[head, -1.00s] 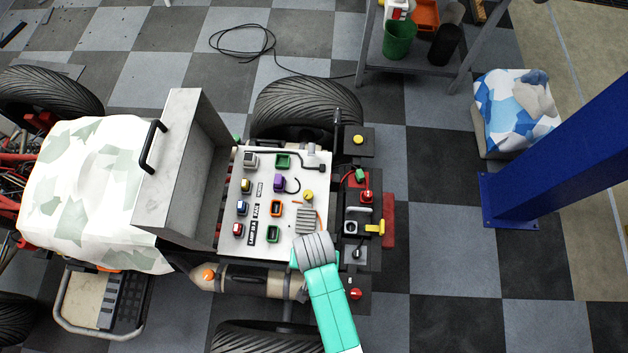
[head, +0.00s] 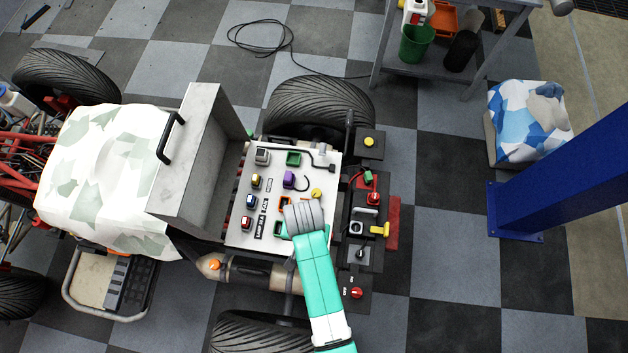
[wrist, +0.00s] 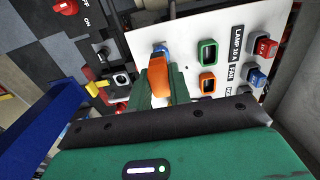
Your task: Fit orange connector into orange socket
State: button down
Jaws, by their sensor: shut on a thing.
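My gripper (wrist: 160,88) is shut on the orange connector (wrist: 156,72), which sits between its two green fingers in the wrist view. The orange socket (wrist: 208,84), a rectangular orange frame with a dark opening, lies on the white panel just right of the connector. The connector is apart from the socket in this view; its height above the panel is hard to tell. In the head view my arm hides the fingers and connector, and the orange socket (head: 282,204) shows only partly at the arm's left edge.
A tall grey metal box (head: 190,150) with a black handle stands left of the panel. Switches sit on black plates to the right.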

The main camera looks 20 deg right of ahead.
jog(key=w+b, duration=0.2)
jog(key=w, duration=0.5)
jog(key=shift+w+a+b, duration=0.3)
jog(key=shift+a+b, duration=0.1)
jog(key=shift+a, duration=0.05)
jog(key=w+a+b, duration=0.1)
jog(key=w+b, duration=0.3)
jog(key=w, duration=0.3)
jog(key=shift+w+b, duration=0.25)
jog(key=shift+b, duration=0.15)
jog(key=shift+f+b, duration=1.95)
jog(key=shift+f, duration=0.9)
